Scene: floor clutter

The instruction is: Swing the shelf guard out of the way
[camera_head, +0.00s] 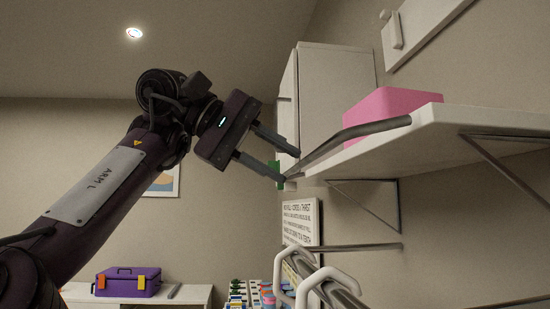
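The shelf guard (352,135) is a grey metal bar along the front edge of the white wall shelf (450,124). It runs from the shelf's front corner down and left to a green end piece (274,167). My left gripper (291,167) reaches in from the left, its two fingers spread apart. The green piece shows between and just below the fingers, and part of it is hidden by the lower finger. I cannot tell whether either finger touches the guard. My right gripper is not in view.
A pink box (390,105) sits on the shelf behind the guard. A white cabinet (335,90) stands behind. Below are a rail with white hooks (327,283), a printed sign (300,222) and a table with a purple toolbox (127,281).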

